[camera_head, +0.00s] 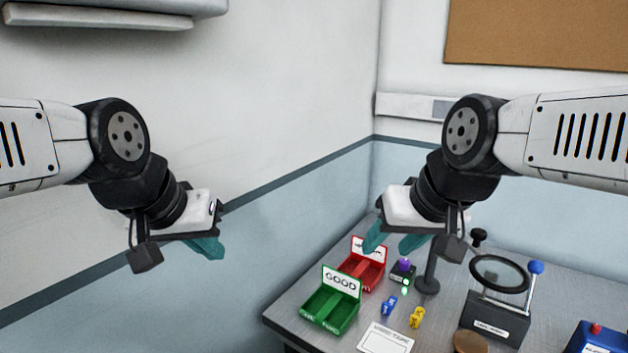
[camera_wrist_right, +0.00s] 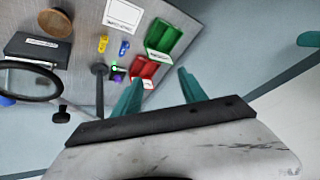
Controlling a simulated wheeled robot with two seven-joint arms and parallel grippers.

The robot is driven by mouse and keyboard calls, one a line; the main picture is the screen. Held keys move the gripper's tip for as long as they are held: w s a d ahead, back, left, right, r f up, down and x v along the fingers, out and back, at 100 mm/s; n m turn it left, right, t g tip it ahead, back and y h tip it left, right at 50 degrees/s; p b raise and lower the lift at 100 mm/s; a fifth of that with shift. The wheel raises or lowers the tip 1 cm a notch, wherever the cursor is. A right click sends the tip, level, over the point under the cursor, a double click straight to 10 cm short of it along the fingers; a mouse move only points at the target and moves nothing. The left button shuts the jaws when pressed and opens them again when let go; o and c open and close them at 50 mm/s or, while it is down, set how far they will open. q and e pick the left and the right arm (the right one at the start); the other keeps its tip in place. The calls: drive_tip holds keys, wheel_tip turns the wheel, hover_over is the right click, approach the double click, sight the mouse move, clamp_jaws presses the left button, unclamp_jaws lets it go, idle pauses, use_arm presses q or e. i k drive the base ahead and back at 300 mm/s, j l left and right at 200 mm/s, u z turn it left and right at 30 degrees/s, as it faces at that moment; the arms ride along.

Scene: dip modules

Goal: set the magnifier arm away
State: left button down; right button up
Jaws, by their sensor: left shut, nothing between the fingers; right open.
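The magnifier arm has a dark post (camera_head: 428,270) standing on the bench and a black ring lens (camera_head: 499,274) out to the right, above a dark box. In the right wrist view the ring (camera_wrist_right: 32,82) is at the far left and the post (camera_wrist_right: 99,80) is left of my fingers. My right gripper (camera_head: 393,247) is open and empty, in the air above the bench's back left part; its teal fingers show apart in the right wrist view (camera_wrist_right: 160,98). My left gripper (camera_head: 212,250) is shut and empty, left of the bench, in front of the wall.
A green GOOD bin (camera_head: 330,315) and a red bin (camera_head: 364,275) stand at the bench's left edge. Blue (camera_head: 389,306) and yellow (camera_head: 417,317) modules lie near a white card (camera_head: 387,338). A blue-knobbed lever (camera_head: 536,268) rises beside the dark box (camera_head: 493,324).

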sight(478, 234)
drive_tip(key=z, duration=1.55)
